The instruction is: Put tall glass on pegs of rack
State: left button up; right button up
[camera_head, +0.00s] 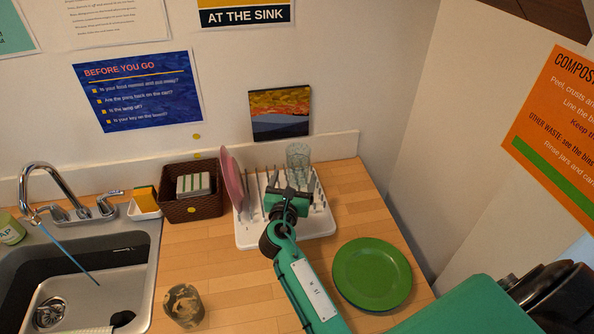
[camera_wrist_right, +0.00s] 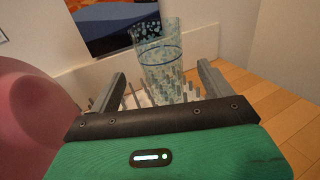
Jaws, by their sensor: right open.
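The tall glass (camera_head: 298,156) is clear with a bluish tint and stands at the back of the white dish rack (camera_head: 246,238), among its pegs. In the right wrist view the glass (camera_wrist_right: 158,50) looks upright, with a dark blue band around it. Its lower end is partly hidden by pegs, so I cannot tell exactly how it sits on them. My right gripper (camera_head: 291,192) is over the rack, in front of the glass. Its two fingers (camera_wrist_right: 161,76) are spread apart with nothing clamped between them. My left gripper is out of view.
A pink plate (camera_head: 232,178) stands at the rack's left side, close to my right gripper. A brown basket (camera_head: 190,207) is left of it. A patterned tumbler (camera_head: 184,306) and a green plate (camera_head: 372,273) lie on the counter. The sink (camera_head: 140,262) is at left; walls close the back and right.

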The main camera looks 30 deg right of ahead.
jog(key=shift+v, duration=1.55)
